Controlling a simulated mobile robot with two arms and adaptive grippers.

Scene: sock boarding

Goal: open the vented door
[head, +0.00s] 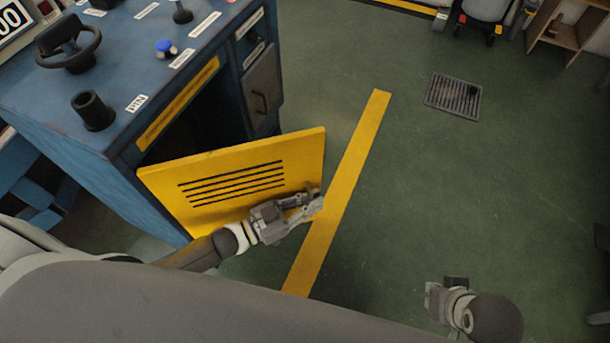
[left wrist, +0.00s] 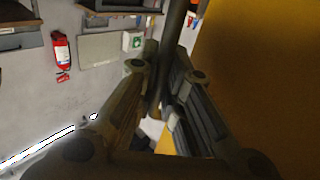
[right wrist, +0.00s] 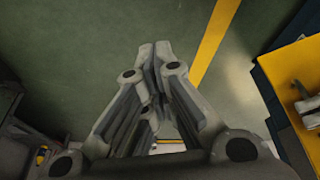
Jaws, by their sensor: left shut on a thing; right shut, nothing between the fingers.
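The yellow vented door (head: 290,160), with several dark slots, stands swung out from the blue cabinet (head: 85,165), leaving a dark opening (head: 205,125) behind it. Its left end is by the cabinet and its free edge points right. My left gripper (head: 314,199) is at the door's front face near the free lower corner, shut on a dark bar (left wrist: 172,35), apparently the door's handle. The door also fills the right of the left wrist view (left wrist: 260,70). My right gripper (head: 432,298) is shut and empty, low over the floor; its closed fingers show in the right wrist view (right wrist: 155,50).
A grey drawer front with a handle (head: 261,92) is on the cabinet beside the opening. A handwheel (head: 70,45) and a dark cup (head: 92,110) are on top. The green floor (head: 430,190) to the right is clear, with a yellow stripe (head: 345,175) and a flat grate (head: 453,96).

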